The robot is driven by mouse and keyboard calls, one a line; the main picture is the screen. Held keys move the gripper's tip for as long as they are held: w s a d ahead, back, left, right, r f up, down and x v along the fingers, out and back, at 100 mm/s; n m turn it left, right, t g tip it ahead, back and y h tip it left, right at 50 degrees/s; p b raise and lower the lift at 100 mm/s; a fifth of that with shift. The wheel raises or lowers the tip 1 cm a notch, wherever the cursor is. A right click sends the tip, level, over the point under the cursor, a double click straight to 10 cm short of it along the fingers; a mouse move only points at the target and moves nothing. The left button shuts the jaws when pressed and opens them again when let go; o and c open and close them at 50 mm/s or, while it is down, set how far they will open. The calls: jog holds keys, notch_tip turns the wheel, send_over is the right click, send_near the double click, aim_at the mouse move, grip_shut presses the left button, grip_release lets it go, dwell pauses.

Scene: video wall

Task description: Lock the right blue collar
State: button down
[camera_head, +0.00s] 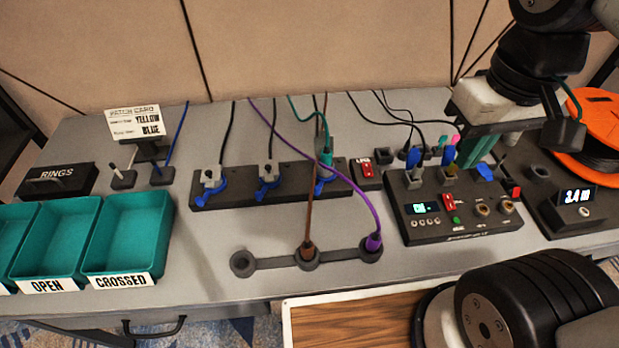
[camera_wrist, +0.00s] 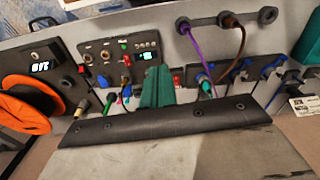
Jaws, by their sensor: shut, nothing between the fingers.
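The right blue collar (camera_head: 320,187) is on the right socket of a black bar (camera_head: 240,188), with a teal plug (camera_head: 326,157) standing in it. Its lever is partly hidden behind the plug and cables, so I cannot tell its exact angle. Two more blue collars, the middle one (camera_head: 268,185) and the left one (camera_head: 208,190), sit on the same bar. My gripper (camera_head: 472,152) is shut and empty, above the back of the black control box, well right of the right collar. Its teal fingers (camera_wrist: 157,88) show together in the wrist view, apart from the bar.
The control box (camera_head: 450,222) has switches and upright plugs. A red switch (camera_head: 367,173) stands between it and the bar. A purple cable (camera_head: 350,188) and a brown cable (camera_head: 313,210) cross before the bar into a socket strip (camera_head: 275,262). Teal trays (camera_head: 125,235) are left.

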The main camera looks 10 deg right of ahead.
aim_at(323, 177)
jog(key=w+a+f+n+h, duration=0.1)
jog(key=w+a+f+n, duration=0.3)
jog(key=a, duration=0.5)
jog(key=w+a+f+n+g+h, duration=0.1)
jog(key=w+a+f+n, duration=0.4)
jog(key=w+a+f, duration=0.2)
jog(key=w+a+f+n+h, duration=0.2)
jog(key=w+a+f+n, duration=0.2)
jog(key=w+a, duration=0.5)
jog(key=shift+w+a+f+g, duration=0.1)
jog(key=shift+a+f, duration=0.25)
jog(key=shift+a, duration=0.2)
jog(key=shift+a+f+g, duration=0.1)
jog(key=shift+a+f, duration=0.2)
jog(key=shift+a, duration=0.2)
jog(key=shift+w+a+f+g, duration=0.1)
jog(key=shift+a+f, duration=0.25)
jog(key=shift+a, duration=0.2)
jog(key=shift+s+n, duration=0.1)
jog(key=shift+n, duration=0.2)
jog(key=shift+d+f, duration=0.1)
jog(key=x, duration=1)
jog(key=shift+s+d, duration=0.25)
jog(key=shift+d, duration=0.45)
jog(key=shift+s+d, duration=0.2)
jog(key=shift+d, duration=0.45)
jog(key=shift+s+d, duration=0.2)
jog(key=shift+d, duration=0.4)
